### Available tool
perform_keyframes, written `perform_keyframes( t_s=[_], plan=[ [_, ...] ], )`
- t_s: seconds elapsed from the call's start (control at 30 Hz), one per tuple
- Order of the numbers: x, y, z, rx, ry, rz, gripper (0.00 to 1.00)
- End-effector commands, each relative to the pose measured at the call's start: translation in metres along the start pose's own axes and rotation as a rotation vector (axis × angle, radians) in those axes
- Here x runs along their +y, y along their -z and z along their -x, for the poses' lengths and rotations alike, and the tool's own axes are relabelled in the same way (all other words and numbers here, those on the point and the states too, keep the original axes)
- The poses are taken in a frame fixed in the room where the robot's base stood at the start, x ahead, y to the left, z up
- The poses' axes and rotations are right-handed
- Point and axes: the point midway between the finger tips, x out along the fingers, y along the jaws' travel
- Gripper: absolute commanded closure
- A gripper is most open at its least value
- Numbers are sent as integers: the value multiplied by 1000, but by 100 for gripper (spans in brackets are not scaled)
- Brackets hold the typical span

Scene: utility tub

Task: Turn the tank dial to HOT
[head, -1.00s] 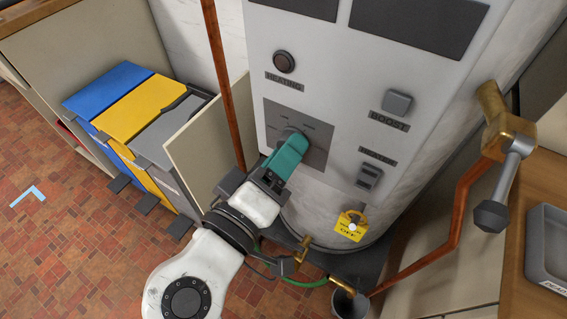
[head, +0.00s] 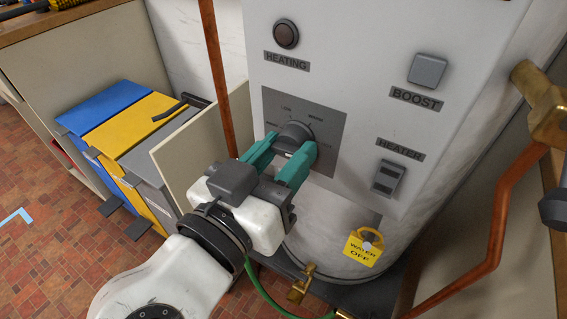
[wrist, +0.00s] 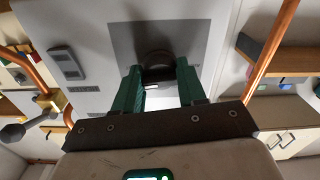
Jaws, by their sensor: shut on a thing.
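The tank dial (head: 295,134) is a dark round knob on a grey square plate (head: 326,120) on the white tank. Small markings ring it; I cannot read them all or tell where the dial points. My gripper (head: 289,149) has its teal fingers on either side of the dial, shut on it. In the wrist view the dial (wrist: 155,62) shows between the fingertips of my gripper (wrist: 158,74). The fingers hide part of the dial and plate.
The heating lamp (head: 286,35), boost button (head: 428,71) and heater switch (head: 388,177) surround the plate. A yellow tag (head: 362,250) hangs below. A copper pipe (head: 217,80) and a pale panel (head: 185,150) stand left of the gripper. Coloured bins (head: 115,115) stand further left.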

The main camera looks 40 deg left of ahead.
Motion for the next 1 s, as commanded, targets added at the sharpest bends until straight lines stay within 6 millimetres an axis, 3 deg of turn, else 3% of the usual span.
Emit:
perform_keyframes(
  t_s=[0.33, 0.87, 0.9, 1.0],
  plan=[
    [-1, -6, 0, -10, -2, -137, 90],
    [-1, -5, 0, -12, -2, -162, 90],
    [-1, -5, 0, -12, -2, -161, 59],
    [-1, -5, 0, -11, -2, -161, 49]
  ],
)
